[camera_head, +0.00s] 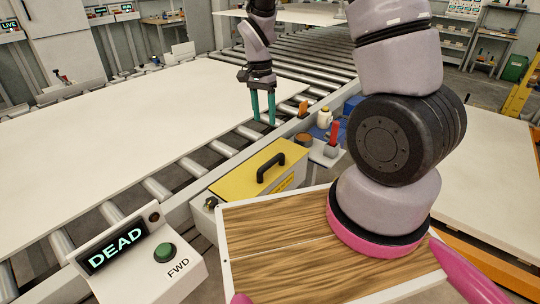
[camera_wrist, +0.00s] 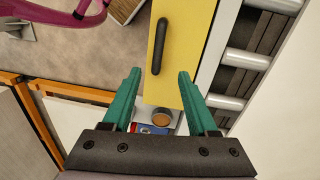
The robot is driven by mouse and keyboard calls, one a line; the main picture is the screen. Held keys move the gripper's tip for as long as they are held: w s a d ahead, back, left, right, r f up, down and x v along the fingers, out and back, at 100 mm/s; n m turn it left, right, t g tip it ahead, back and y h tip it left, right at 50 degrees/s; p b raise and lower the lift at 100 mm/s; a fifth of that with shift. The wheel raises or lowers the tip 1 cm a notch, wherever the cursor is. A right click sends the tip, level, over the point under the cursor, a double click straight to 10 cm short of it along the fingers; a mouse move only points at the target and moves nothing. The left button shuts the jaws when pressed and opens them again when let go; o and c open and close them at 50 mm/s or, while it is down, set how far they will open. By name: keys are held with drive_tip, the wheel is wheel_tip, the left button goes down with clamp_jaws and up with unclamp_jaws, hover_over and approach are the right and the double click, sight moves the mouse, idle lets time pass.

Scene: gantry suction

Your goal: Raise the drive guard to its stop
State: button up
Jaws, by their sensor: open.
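The drive guard is a yellow box cover (camera_head: 246,182) with a black handle (camera_head: 271,167) on top, beside the roller conveyor in the head view. It looks closed and level. In the wrist view the yellow guard (camera_wrist: 184,80) runs up from between the fingers, with its black handle (camera_wrist: 159,46) above and ahead of the fingertips. My gripper (camera_head: 263,108) has teal fingers, open and empty, over the conveyor edge beyond the guard. The wrist view shows the open fingers (camera_wrist: 159,75) apart, with nothing between them touching.
A large white panel (camera_head: 110,115) lies on the rollers at left. A control box (camera_head: 150,262) reads DEAD, with a green FWD button (camera_head: 165,252). A red-handled item (camera_head: 333,135), a brown-topped jar (camera_head: 303,139) and a white bottle (camera_head: 324,117) stand beyond the guard.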

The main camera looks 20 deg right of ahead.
drive_tip(key=shift+m+g+h, duration=0.3)
drive_tip(key=shift+g, duration=0.1)
drive_tip(key=f, duration=0.5)
drive_tip(key=s+f, duration=0.1)
drive_tip(key=f, duration=0.5)
drive_tip(key=d+f, duration=0.1)
drive_tip(key=f, duration=0.4)
drive_tip(key=shift+s+f, duration=0.15)
clamp_jaws()
idle(0.5)
